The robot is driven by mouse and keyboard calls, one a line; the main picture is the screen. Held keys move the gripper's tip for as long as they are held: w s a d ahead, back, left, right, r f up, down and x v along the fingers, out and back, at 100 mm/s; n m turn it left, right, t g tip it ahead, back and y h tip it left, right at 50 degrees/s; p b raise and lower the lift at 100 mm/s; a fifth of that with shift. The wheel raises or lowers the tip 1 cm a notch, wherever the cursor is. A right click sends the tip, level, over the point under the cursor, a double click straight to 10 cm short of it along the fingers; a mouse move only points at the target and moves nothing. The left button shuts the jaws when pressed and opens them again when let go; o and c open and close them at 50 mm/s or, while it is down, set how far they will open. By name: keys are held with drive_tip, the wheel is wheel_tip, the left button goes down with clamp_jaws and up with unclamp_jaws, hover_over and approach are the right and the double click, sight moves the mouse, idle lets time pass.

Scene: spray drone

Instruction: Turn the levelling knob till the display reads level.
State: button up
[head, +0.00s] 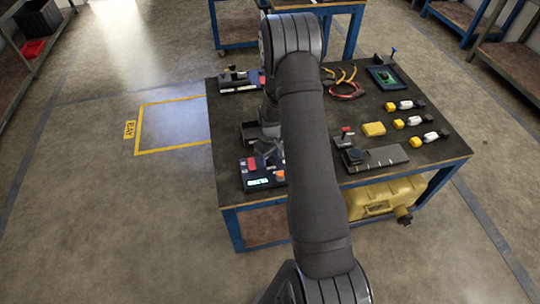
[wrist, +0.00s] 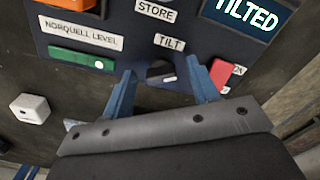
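The dark blue levelling unit (head: 251,181) stands at the table's front left; its panel also fills the top of the wrist view (wrist: 190,55). Its display (wrist: 245,15) reads "TILTED". A dark knob (wrist: 160,72) with a pale mark sits below the "TILT" label (wrist: 170,42). My gripper (wrist: 160,82) is open, with one blue finger on each side of the knob and a visible gap to both. In the head view my arm covers part of the unit, and the fingertips are unclear.
The panel also has a green part (wrist: 82,60), a red part (wrist: 222,75) and an orange part (wrist: 75,3). A pale block (wrist: 30,108) lies nearby. A black tray (head: 250,132) sits behind the unit. Yellow-and-white parts (head: 405,106) and a grey box (head: 385,157) lie to the right.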

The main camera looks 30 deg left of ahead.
drive_tip(key=c, duration=0.9)
drive_tip(key=shift+c, duration=0.2)
drive_tip(key=shift+m, duration=0.3)
drive_tip(key=shift+s+m, duration=0.1)
drive_tip(key=shift+m, duration=2.7)
drive_tip(key=o, duration=1)
